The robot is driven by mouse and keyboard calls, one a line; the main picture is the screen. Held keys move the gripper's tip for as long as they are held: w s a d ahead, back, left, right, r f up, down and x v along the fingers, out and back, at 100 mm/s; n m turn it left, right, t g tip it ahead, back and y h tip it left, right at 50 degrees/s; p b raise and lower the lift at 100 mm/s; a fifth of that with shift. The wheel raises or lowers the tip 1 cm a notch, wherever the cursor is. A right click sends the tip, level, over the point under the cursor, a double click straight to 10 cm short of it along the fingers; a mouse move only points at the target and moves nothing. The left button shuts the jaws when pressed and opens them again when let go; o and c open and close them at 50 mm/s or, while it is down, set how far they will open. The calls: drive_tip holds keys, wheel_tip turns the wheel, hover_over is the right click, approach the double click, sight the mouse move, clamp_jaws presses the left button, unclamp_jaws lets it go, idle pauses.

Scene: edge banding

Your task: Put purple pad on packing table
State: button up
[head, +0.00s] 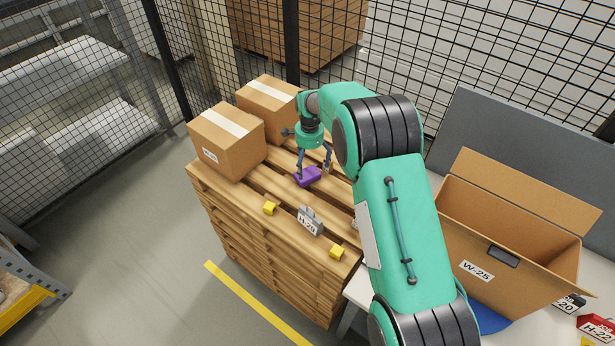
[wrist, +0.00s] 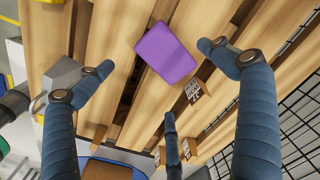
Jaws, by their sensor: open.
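The purple pad (head: 308,177) lies on the stacked wooden pallets (head: 240,205), beside the cardboard boxes. It also shows in the wrist view (wrist: 166,53), flat across the slats. My gripper (head: 314,170) is open above the pad, its fingers spread on either side. In the wrist view my gripper (wrist: 155,60) has the pad between its spread fingertips, with no finger seen gripping it. A white-topped table (head: 352,292) stands right of the pallets, partly hidden behind my arm; I cannot tell for sure that it is the packing table.
Two closed cardboard boxes (head: 226,140) stand on the pallets at the back left. A grey labelled weight (head: 310,220) and yellow blocks (head: 269,208) lie near the pallet's front edge. An open carton (head: 510,250) stands at right. Mesh fencing is behind.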

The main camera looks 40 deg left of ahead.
sight(309, 175)
drive_tip(key=shift+f, duration=1.1)
drive_tip(key=shift+f, duration=2.6)
drive_tip(key=shift+c, duration=0.2)
drive_tip(key=c, duration=1.1)
drive_tip(key=shift+r, duration=0.15)
